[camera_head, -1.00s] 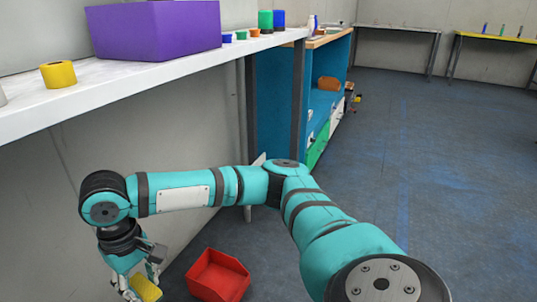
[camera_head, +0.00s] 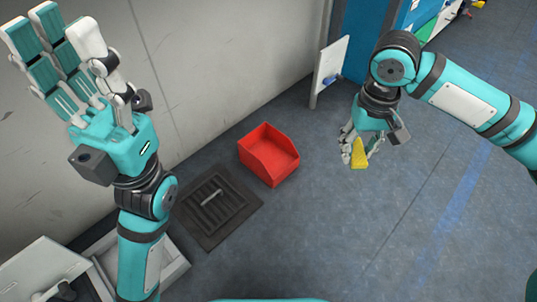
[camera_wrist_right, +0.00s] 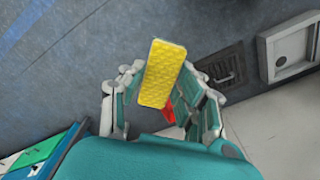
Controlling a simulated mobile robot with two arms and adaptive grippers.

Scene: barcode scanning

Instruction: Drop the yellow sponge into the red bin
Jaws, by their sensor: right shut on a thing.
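The yellow sponge (camera_head: 359,153) is held in my right gripper (camera_head: 360,148), above the floor in the head view. In the right wrist view the sponge (camera_wrist_right: 162,73) stands out between the fingers of my right gripper (camera_wrist_right: 160,95). The open red bin (camera_head: 268,158) is on the floor, left of the sponge and apart from it. Part of the bin (camera_wrist_right: 169,114) shows behind the sponge in the wrist view. My left gripper (camera_head: 62,45) is raised at the upper left with its fingers spread straight and empty.
A dark floor grate (camera_head: 215,204) lies left of and nearer than the bin. A pale wall (camera_head: 220,70) runs behind the bin. A white panel (camera_head: 330,70) stands on the floor at the back. Free floor lies around and right of the sponge.

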